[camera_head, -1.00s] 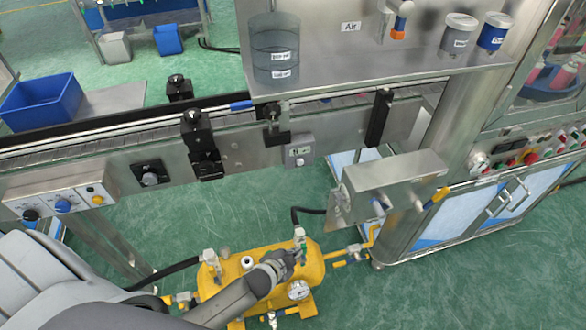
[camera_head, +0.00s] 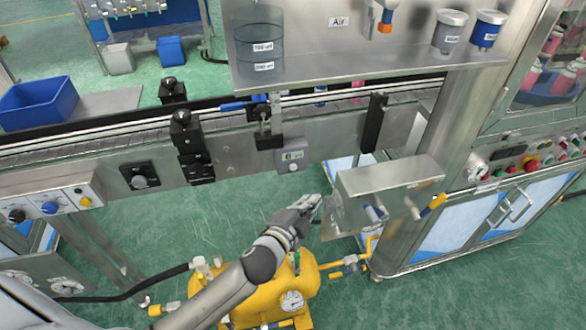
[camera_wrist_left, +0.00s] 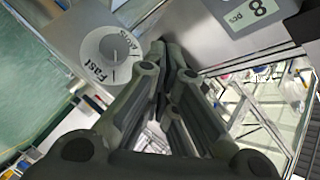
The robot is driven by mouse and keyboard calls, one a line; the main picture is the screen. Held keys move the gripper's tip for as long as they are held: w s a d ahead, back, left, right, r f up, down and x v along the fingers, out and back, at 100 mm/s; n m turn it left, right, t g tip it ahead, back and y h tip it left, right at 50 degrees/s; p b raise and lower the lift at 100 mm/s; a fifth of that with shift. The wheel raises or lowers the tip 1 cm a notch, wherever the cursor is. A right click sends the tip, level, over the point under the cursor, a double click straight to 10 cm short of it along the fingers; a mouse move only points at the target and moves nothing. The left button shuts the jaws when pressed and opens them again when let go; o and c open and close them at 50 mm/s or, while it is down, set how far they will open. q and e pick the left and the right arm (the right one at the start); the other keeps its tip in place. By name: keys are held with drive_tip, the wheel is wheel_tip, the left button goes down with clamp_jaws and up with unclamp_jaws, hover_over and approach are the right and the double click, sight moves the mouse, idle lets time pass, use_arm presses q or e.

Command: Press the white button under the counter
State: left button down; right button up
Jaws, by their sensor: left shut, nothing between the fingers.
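The counter (camera_head: 291,156) is a small grey box with a display, fixed to the front of the conveyor. A small round white button (camera_head: 293,168) sits just under its display. In the left wrist view the counter display (camera_wrist_left: 245,16) reads "8 pcs" at the top right; I cannot make out the white button there. My left gripper (camera_head: 314,203) is shut and empty, below and slightly right of the counter, apart from the button in the picture. Its closed fingers (camera_wrist_left: 168,50) point towards the panel in the wrist view. My right gripper is not in view.
A metal box with valves (camera_head: 390,180) stands right of the gripper. A yellow tank (camera_head: 280,290) lies below my arm. A black sensor mount (camera_head: 195,165) is left of the counter. A Fast/Slow knob (camera_wrist_left: 107,52) shows in the wrist view.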

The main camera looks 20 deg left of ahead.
sight(293, 167)
use_arm(q)
drive_tip(key=w+a, duration=0.5)
drive_tip(key=w, duration=0.2)
drive_tip(key=shift+w, duration=0.15)
idle(1.6)
drive_tip(key=shift+w+a, duration=0.2)
drive_tip(key=shift+w, duration=0.15)
drive_tip(key=shift+w+a, duration=0.25)
drive_tip(key=shift+w, duration=0.15)
idle(0.6)
drive_tip(key=shift+s, duration=0.15)
drive_tip(key=shift+s+d, duration=0.5)
drive_tip(key=shift+s, duration=0.1)
